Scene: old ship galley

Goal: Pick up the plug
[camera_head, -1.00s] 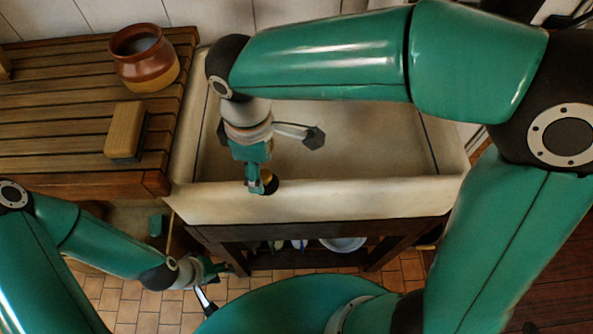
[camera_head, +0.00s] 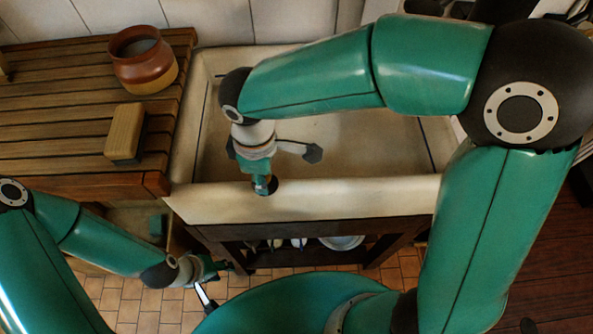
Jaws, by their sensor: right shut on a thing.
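My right gripper (camera_head: 264,184) points down at the near rim of the pale sink (camera_head: 320,196). It is shut on a small dark thing, probably the plug (camera_head: 272,187), which is mostly hidden by the fingers. I cannot tell whether the plug still touches the rim. My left gripper (camera_head: 222,267) is low at the left, in front of the sink stand and away from the plug. Its fingers are too small and too edge-on to show whether they are open.
A slatted wooden draining board (camera_head: 60,110) at the left bears a brown pot (camera_head: 143,72) and a wooden brush or block (camera_head: 125,132). Under the sink, a shelf holds a white bowl (camera_head: 342,242) and other dishes. The sink basin looks empty.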

